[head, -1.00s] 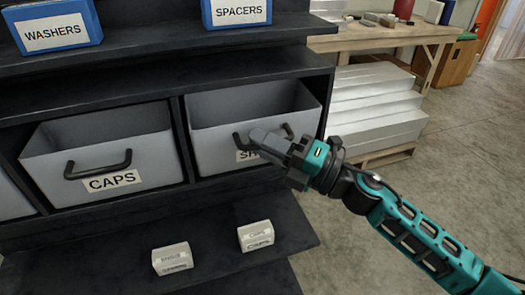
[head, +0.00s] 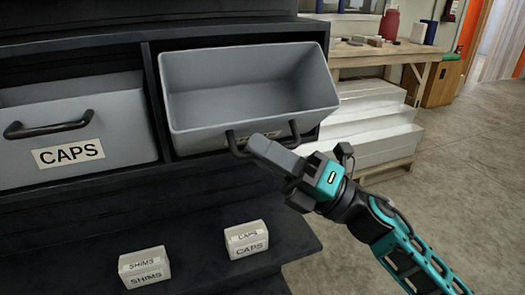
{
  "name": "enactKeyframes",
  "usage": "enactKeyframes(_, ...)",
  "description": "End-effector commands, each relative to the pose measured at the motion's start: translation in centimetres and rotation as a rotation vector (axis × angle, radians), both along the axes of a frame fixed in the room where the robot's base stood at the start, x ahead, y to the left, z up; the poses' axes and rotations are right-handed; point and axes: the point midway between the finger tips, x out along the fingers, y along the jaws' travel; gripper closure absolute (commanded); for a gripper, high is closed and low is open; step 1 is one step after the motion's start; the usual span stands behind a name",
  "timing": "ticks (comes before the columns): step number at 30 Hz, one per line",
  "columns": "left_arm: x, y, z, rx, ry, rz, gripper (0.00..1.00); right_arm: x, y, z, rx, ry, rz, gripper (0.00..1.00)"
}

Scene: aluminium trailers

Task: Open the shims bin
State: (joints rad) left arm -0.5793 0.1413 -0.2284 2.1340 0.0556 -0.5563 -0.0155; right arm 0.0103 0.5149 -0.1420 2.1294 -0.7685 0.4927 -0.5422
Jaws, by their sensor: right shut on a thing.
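The shims bin (head: 200,140) is a grey bin in the right compartment of the dark shelf unit. It is pulled partly out and tilted forward, so its empty inside shows. Its black handle (head: 235,146) is at the front. My right gripper (head: 262,146) is at the handle and shut on it, hiding part of it. My left gripper is not in view.
The caps bin (head: 120,135) sits left of the shims bin. A small box labelled SHIMS (head: 145,268) and one labelled CAPS (head: 246,239) stand on the lower shelf (head: 195,235). A wooden workbench (head: 385,55) and stacked pale slabs (head: 370,130) are at the right; open floor lies beyond.

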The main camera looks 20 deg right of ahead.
Motion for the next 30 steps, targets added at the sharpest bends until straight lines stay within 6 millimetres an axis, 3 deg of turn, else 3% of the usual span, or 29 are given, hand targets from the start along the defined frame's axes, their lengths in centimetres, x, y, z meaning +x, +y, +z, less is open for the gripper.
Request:
enactKeyframes(6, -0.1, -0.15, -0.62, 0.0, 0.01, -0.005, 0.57, -0.23, -0.03, -1.06, -0.001, 0.005, 0.0, 1.0)
enactKeyframes(23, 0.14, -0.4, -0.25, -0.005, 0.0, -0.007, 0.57, -0.25, -0.05, -1.33, -0.001, 0.007, -0.002, 1.0)
enactKeyframes(24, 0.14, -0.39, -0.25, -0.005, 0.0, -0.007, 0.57, -0.24, -0.05, -1.34, 0.0, 0.007, -0.002, 0.81)
enactKeyframes(30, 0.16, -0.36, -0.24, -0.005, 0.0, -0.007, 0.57, -0.29, -0.04, -1.27, 0.0, 0.005, -0.001, 0.64)
